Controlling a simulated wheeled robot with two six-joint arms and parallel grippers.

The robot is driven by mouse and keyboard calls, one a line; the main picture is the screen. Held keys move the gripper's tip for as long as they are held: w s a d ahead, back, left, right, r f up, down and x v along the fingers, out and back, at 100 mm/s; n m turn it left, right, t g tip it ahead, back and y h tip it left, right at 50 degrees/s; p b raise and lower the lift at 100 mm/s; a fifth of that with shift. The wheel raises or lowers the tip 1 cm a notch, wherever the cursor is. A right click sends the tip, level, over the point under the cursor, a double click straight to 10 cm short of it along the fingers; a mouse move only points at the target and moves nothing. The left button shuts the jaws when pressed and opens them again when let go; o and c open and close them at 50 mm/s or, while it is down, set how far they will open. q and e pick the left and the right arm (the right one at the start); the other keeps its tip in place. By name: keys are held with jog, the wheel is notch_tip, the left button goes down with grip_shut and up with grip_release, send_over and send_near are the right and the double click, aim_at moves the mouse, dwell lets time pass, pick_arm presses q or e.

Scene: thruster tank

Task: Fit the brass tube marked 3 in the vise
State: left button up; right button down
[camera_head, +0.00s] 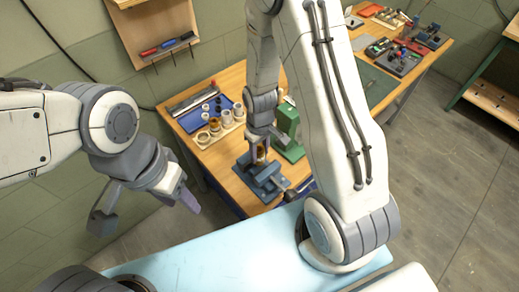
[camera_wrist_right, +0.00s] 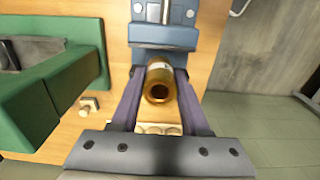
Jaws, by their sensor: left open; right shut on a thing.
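The brass tube (camera_wrist_right: 160,88) stands between the two purple fingers of my right gripper (camera_wrist_right: 160,100), which is shut on it. A pale label shows on its side, but I cannot read a number. In the head view the tube (camera_head: 261,153) is at the blue vise (camera_head: 262,180) on the bench. The vise (camera_wrist_right: 165,32) also shows just beyond the tube in the right wrist view; I cannot tell whether they touch. My left gripper (camera_head: 146,209) is open and empty, left of the bench and away from the vise.
A green press-like tool (camera_head: 287,125) stands close behind the vise. It fills the left of the right wrist view (camera_wrist_right: 60,85). A wooden holder with several rings and a blue tray (camera_head: 190,121) lie left on the bench. A light blue surface (camera_head: 225,255) lies in front.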

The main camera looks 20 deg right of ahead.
jog(key=b, duration=0.3)
send_over(259, 169)
jog(key=shift+f, duration=2.2)
jog(key=shift+c, duration=1.6)
grip_release()
jog(key=shift+r, duration=0.1)
notch_tip(259, 169, up, 10)
jog(key=b, duration=0.1)
jog(key=shift+r+b, duration=0.2)
jog(key=shift+b, duration=0.1)
